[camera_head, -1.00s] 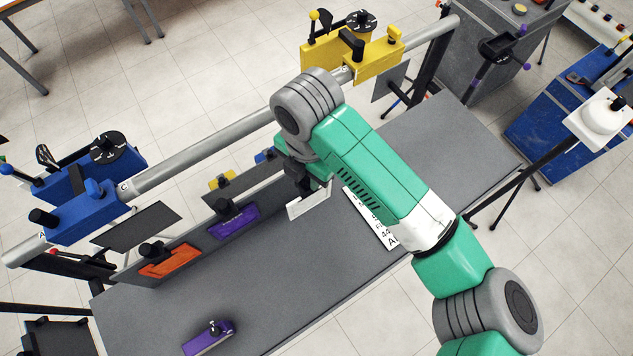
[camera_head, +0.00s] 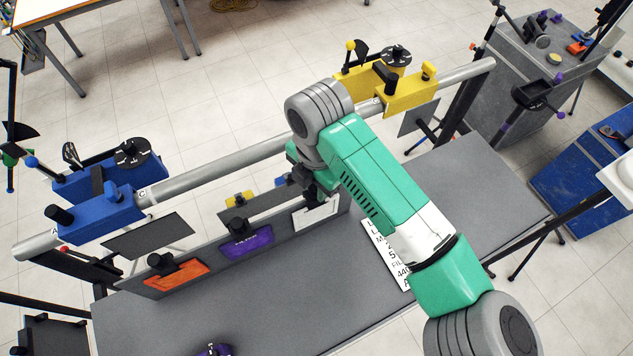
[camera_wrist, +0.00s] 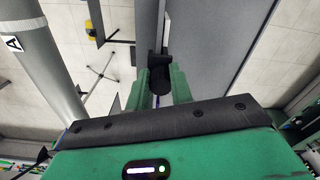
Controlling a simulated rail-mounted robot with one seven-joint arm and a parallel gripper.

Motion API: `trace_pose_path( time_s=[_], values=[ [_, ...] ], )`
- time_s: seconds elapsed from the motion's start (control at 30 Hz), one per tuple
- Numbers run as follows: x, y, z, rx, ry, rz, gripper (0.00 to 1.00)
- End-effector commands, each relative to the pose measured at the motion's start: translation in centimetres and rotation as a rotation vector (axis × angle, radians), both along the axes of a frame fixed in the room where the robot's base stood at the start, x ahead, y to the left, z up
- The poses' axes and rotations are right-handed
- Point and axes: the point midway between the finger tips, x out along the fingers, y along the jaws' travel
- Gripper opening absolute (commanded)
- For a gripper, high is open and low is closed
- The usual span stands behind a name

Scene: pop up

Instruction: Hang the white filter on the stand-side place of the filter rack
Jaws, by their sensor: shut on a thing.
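The white filter (camera_head: 315,213) is a light plate with a dark knob, at the right end of the filter rack. The rack (camera_head: 283,228) is a long grey upright panel along the back edge of the table. The plate looks close to the panel's face; I cannot tell whether it is hooked on. My gripper (camera_head: 317,190) is shut on the filter's knob.
An orange filter (camera_head: 177,275) and a purple filter (camera_head: 246,243) hang on the rack to the left. A grey rail (camera_head: 220,172) with a blue unit (camera_head: 95,217) and a yellow unit (camera_head: 410,97) runs behind. A printed sign (camera_head: 385,250) lies on the table, whose middle is clear.

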Motion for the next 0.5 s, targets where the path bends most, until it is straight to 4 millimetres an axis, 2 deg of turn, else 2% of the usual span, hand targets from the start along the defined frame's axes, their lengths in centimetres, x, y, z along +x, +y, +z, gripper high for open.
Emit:
trace_pose_path(
  time_s=[0.1,0.13,0.23,0.5],
  values=[
    [0.00,0.00,0.02,0.000,0.000,0.000,0.00],
    [-0.01,-0.01,0.02,0.000,0.000,0.000,0.28],
    [-0.01,-0.01,0.02,0.000,0.000,0.000,0.47],
    [-0.01,-0.01,0.08,0.000,0.000,0.000,0.47]
  ],
)
